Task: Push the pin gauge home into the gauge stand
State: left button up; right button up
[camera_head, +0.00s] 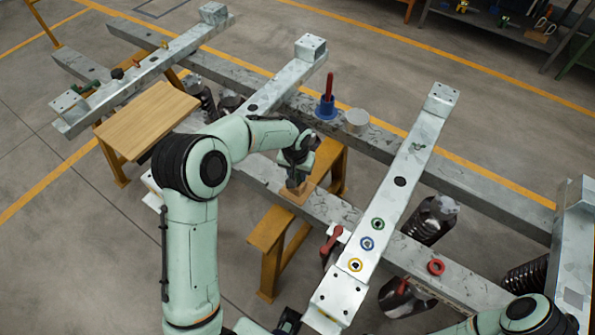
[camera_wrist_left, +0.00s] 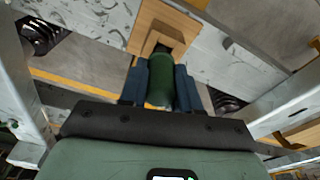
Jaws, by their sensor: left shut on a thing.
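My left gripper (camera_head: 297,178) is shut on a green cylinder, seemingly the pin gauge's handle. In the left wrist view the pin gauge (camera_wrist_left: 161,80) lies between the dark blue fingers of the left gripper (camera_wrist_left: 160,85). Its far end meets a dark opening in a small wooden block, seemingly the gauge stand (camera_wrist_left: 150,43); how deep it sits is hidden. In the head view the gauge stand (camera_head: 290,195) is partly covered by the gripper and rests on a grey beam. My right gripper is not clearly in view; part of the right arm shows at the lower right.
Coloured rings (camera_head: 367,243) lie on the crossbeam to the right. A red-handled clamp (camera_head: 332,240) is nearby. A wooden board (camera_head: 148,118) lies at left.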

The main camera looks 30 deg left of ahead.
pick_arm(q)
jog(key=shift+f+b, duration=0.7)
jog(key=shift+f, duration=0.4)
jog(key=o, duration=1.1)
jog(key=shift+r, duration=0.1)
jog(key=r, duration=0.4)
jog(key=s+r, duration=0.1)
jog(key=r, duration=0.4)
jog(key=r+p, duration=0.1)
jog(key=r, duration=0.3)
jog(key=shift+s+d+r, duration=0.15)
jog(key=shift+s, duration=0.15)
